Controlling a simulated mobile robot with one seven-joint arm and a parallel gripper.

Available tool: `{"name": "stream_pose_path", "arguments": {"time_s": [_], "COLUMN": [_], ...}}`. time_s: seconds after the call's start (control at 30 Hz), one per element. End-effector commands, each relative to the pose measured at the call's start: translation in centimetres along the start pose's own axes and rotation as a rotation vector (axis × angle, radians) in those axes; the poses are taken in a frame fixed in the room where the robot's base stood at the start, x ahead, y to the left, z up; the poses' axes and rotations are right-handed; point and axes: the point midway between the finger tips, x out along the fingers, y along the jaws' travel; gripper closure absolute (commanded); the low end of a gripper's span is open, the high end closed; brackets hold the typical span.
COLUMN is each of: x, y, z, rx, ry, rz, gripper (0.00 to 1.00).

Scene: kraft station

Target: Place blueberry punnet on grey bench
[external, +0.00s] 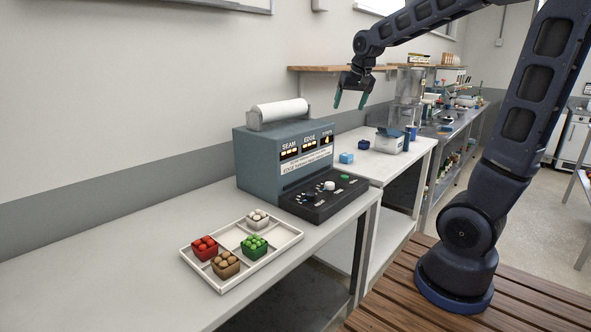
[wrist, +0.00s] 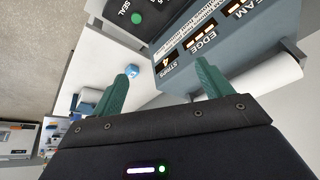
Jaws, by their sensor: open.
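No punnet in view is clearly one of blueberries. A small dark blue item (external: 363,145) and a light blue item (external: 346,158) sit on the white bench (external: 388,162) behind the machine; they are too small to identify. The light blue one also shows in the wrist view (wrist: 131,71), near the left fingertip. A long pale grey bench (external: 110,262) fills the foreground. My gripper (external: 350,101) is open and empty, pointing down, high above the far side of the machine. Its green fingers show spread apart in the wrist view (wrist: 167,66).
A tray (external: 230,238) on the foreground bench holds red, brown, green and white punnets. A blue-grey sealing machine (external: 260,165) with a white roll (external: 278,110) stands beside it. A wooden shelf (external: 340,69) is on the wall. The bench's front left is clear.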

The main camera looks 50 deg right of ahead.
Motion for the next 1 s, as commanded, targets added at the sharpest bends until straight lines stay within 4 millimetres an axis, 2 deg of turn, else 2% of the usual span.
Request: {"name": "stream_pose_path", "arguments": {"time_s": [0.1, 0.4, 0.7, 1.0], "x": [2.1, 7.7, 14.2, 21.1], "y": [1.1, 4.9, 9.9, 15.9], "z": [-3.9, -12.8, -20.4, -26.8], "rx": [0.078, 0.269, 0.436, 0.574], "ry": [0.007, 0.046, 0.1, 0.172], "rz": [0.037, 0.133, 0.24, 0.352], "gripper": [0.22, 0.22, 0.22, 0.22]}}
